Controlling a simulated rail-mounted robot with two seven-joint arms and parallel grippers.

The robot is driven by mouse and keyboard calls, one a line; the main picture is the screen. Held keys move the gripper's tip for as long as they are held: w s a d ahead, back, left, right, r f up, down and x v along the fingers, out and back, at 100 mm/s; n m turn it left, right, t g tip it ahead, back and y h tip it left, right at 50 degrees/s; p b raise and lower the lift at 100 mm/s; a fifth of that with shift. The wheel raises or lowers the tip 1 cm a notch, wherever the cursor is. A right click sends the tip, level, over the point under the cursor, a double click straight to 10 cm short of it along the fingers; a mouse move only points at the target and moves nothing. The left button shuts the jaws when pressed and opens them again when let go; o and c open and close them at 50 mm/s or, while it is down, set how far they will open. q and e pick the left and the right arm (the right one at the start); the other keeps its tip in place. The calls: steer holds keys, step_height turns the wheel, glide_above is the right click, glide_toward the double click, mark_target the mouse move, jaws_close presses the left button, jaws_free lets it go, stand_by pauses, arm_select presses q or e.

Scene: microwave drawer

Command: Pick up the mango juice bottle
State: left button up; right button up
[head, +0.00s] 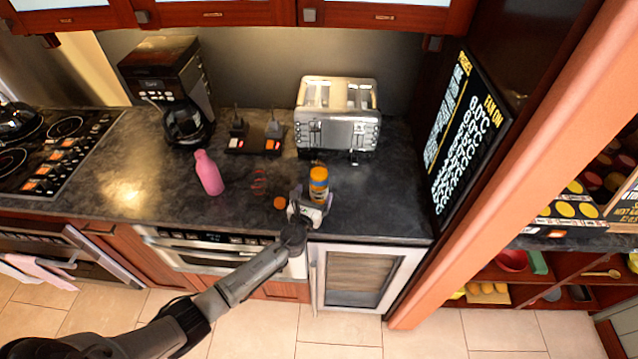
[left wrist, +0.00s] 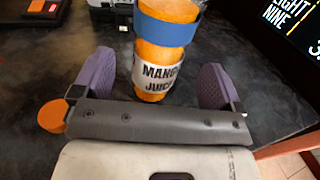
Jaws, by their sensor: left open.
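The mango juice bottle (head: 319,183) stands upright on the dark counter, near its front edge and in front of the toaster. It is orange with a blue band and a white label, and its lettering shows in the left wrist view (left wrist: 163,45). My left gripper (head: 309,208) is open right at the bottle. In the left wrist view its two purple finger pads (left wrist: 155,83) stand apart, one on each side of the bottle's lower part. My right gripper is not in view.
A silver toaster (head: 337,115) stands behind the bottle. A pink bottle (head: 208,173) and a small orange round object (head: 280,203) are to the left. A coffee maker (head: 175,85) is at the back left. A black lettered board (head: 466,135) rises on the right.

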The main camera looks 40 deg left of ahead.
mark_target(316, 191)
arm_select(q)
steer(key=b+x, duration=0.1)
steer(key=x, duration=0.3)
steer(key=shift+w+f, duration=0.1)
steer(key=shift+f, duration=0.05)
steer(key=shift+w+a, duration=0.15)
steer(key=shift+w, duration=0.2)
steer(key=shift+c, duration=0.2)
